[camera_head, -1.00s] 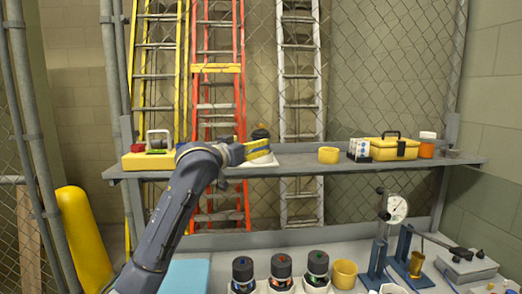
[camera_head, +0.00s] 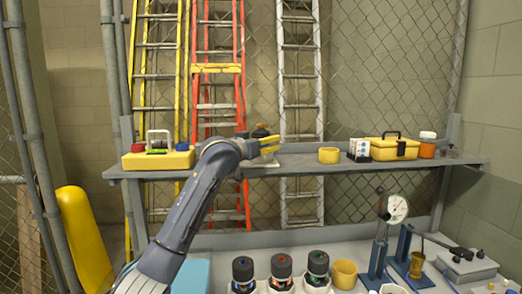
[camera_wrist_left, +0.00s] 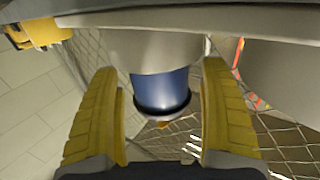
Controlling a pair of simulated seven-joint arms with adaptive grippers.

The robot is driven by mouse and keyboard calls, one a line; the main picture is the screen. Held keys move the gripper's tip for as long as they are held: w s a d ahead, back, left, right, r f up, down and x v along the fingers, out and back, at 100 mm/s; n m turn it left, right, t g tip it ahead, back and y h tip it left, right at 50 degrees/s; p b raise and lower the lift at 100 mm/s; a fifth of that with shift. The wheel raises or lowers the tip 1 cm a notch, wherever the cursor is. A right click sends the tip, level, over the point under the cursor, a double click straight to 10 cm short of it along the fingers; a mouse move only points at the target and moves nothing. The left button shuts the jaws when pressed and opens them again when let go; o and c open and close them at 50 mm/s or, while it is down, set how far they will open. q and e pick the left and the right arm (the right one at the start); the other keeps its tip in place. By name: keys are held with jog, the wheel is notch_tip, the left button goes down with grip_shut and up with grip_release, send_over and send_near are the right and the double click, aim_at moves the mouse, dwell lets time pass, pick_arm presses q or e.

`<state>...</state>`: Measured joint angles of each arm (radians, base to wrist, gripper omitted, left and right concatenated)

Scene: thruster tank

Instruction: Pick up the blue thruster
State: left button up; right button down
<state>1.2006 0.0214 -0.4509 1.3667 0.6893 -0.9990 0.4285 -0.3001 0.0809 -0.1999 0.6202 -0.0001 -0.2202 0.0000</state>
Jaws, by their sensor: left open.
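My left gripper (camera_head: 268,146) reaches over the shelf and is open. In the left wrist view its yellow fingers (camera_wrist_left: 159,72) stand on either side of a blue cylinder (camera_wrist_left: 160,90) with a dark rim and an orange tip, set in a pale holder (camera_wrist_left: 155,48); gaps show on both sides. In the head view a dark-topped object (camera_head: 261,131) shows behind the fingers, its lower part hidden. My right gripper is not in view.
The shelf (camera_head: 300,160) also holds a yellow box (camera_head: 160,159) at left, a yellow cup (camera_head: 328,155), a yellow toolbox (camera_head: 394,149) and an orange jar (camera_head: 427,146). A dial gauge stand (camera_head: 396,209) rises from the bench at right. Chain-link fence and ladders stand behind.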

pick_arm(q)
jog(key=shift+c, duration=0.3)
jog(key=c, duration=1.3)
jog(key=shift+r, duration=0.1)
